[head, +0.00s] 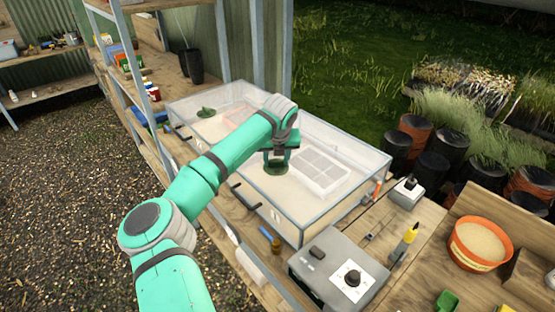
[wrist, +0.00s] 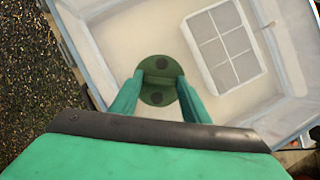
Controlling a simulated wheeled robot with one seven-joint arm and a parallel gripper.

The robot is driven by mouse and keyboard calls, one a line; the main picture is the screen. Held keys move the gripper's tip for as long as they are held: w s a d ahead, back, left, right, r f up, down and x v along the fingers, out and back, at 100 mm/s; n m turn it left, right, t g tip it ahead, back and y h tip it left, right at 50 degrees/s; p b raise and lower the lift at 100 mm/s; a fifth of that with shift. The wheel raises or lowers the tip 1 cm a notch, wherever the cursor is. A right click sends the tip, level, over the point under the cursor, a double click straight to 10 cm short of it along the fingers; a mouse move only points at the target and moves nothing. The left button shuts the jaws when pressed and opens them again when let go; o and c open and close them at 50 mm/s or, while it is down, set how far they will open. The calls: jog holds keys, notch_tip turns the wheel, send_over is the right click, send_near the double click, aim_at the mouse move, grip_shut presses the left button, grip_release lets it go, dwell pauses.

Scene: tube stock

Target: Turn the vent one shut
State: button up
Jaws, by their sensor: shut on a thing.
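A round green vent (head: 277,169) sits on the clear lid of a long, low box (head: 335,200). In the wrist view the vent (wrist: 158,98) is a green disc with a raised grip bar across its middle and dark round spots above and below the bar. My gripper (head: 279,156) comes down over this vent, and its fingers (wrist: 158,82) are shut on the bar from both sides. A second green vent (head: 206,112) is on the lid's far left part, apart from my gripper.
A white gridded tray (head: 319,171) shows under the lid. Black handles (head: 246,197) stick out along the box front. A grey control box with a dial (head: 340,272), a yellow-handled tool (head: 409,237) and an orange bowl (head: 478,244) are on the bench at right.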

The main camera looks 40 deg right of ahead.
jog(key=m+h, duration=0.1)
jog(key=m, duration=0.1)
jog(key=m+g, duration=0.1)
jog(key=m, duration=0.2)
jog(key=shift+w+a+m+g+h, duration=0.2)
jog(key=shift+m+g+h, duration=0.1)
jog(key=shift+h, duration=0.1)
jog(key=m+g, duration=0.1)
jog(key=m, duration=0.2)
jog(key=shift+w+a+m, duration=0.1)
jog(key=shift+w+m, duration=0.05)
jog(key=shift+m, duration=0.25)
jog(key=shift+m+g, duration=0.5)
jog(key=shift+m, duration=0.3)
jog(key=o, duration=1)
jog(key=shift+o, duration=0.2)
jog(key=shift+h, duration=0.3)
